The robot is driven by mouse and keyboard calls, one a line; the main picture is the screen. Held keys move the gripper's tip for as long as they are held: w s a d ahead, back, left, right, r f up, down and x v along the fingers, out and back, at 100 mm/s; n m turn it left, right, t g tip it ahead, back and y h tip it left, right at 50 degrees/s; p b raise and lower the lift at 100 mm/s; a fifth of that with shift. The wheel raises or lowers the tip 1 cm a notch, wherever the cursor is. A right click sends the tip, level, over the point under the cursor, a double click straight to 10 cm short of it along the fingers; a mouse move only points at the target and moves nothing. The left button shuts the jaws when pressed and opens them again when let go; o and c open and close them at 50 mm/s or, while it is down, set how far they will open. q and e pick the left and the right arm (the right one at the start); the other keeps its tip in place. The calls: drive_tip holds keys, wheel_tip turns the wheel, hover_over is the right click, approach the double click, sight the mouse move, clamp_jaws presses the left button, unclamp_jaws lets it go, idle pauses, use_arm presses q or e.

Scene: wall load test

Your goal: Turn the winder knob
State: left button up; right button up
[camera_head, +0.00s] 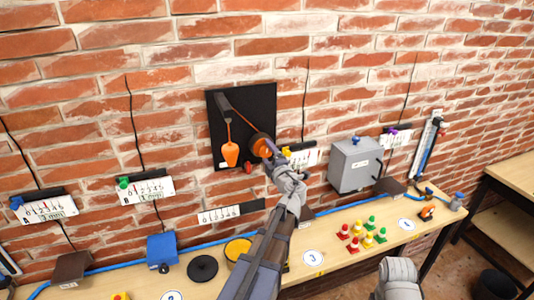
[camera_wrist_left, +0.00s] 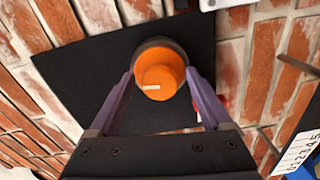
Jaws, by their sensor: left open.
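The orange winder knob (camera_head: 261,144) is on the lower right of a black panel (camera_head: 228,103) on the brick wall. In the left wrist view the knob (camera_wrist_left: 158,70) is round and sits in a dark ring. My left gripper (camera_head: 271,154) is in front of the knob and partly hides it. In the wrist view the open left gripper (camera_wrist_left: 159,76) has one finger on each side of the knob; I cannot tell whether they touch it. An orange weight (camera_head: 230,153) hangs on an orange cord below a dark arm on the panel. My right gripper is out of view.
A grey box (camera_head: 355,164) is on the wall to the right. Numbered scales (camera_head: 146,190) with dark cords line the wall.

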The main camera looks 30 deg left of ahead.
use_arm(q)
drive_tip(key=v, duration=0.6)
drive_tip(key=shift+s+d, duration=0.2)
drive_tip(key=shift+d, duration=0.05)
drive_tip(key=n, duration=3.5)
drive_tip(key=shift+s+a+n, duration=0.15)
drive_tip(key=shift+n, duration=0.15)
drive_tip(key=shift+x, duration=3.9)
